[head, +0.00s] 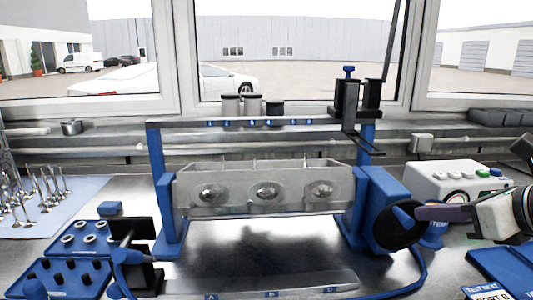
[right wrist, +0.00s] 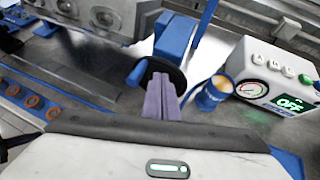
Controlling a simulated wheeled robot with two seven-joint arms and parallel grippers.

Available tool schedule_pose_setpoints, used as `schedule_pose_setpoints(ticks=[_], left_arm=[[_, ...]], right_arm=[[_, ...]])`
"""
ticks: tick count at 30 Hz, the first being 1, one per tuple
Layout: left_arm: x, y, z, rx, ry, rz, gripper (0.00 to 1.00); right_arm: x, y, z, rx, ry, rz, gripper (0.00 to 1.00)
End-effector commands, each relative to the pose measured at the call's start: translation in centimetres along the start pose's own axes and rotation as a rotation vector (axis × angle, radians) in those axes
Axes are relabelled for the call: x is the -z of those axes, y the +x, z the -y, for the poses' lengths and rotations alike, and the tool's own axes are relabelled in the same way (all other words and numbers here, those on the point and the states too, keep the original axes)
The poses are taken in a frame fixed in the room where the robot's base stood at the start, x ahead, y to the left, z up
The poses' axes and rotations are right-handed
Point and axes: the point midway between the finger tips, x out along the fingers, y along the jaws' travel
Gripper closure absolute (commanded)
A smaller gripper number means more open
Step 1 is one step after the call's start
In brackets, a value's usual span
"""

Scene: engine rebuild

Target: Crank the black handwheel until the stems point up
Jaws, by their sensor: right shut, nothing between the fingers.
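The black handwheel (head: 398,226) is mounted on the blue housing at the right end of the stand. In the right wrist view the wheel (right wrist: 170,70) has a blue crank knob (right wrist: 137,73) on its left side. The grey metal cylinder head (head: 232,197) hangs between the stand's blue uprights, its round chambers facing me. A few thin stems (head: 281,164) show at its top edge, mostly hidden behind it. My right gripper (head: 422,213) is shut and empty, its purple fingertips (right wrist: 162,92) at the wheel's rim; I cannot tell whether they touch. My left gripper is not in view.
A white tester box (head: 455,180) and a blue cup (head: 434,236) stand right of the wheel. The box's display reads OFF. A blue tray (head: 70,262) and loose valves (head: 40,190) lie left. A black press (head: 350,100) sits on the stand's top rail.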

Motion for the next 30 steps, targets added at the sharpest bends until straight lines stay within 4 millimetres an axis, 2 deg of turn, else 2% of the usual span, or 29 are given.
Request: schedule_pose_setpoints(ticks=[7, 16, 30], left_arm=[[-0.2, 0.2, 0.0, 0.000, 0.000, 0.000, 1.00], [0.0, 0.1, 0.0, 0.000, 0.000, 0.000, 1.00], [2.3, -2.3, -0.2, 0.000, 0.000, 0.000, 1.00]], right_arm=[[0.4, -0.1, 0.9, 0.001, 0.001, 0.001, 1.00], [0.3, -0.3, 0.9, 0.001, 0.000, 0.001, 1.00], [-0.1, -5.0, 0.9, 0.001, 0.000, 0.002, 1.00]])
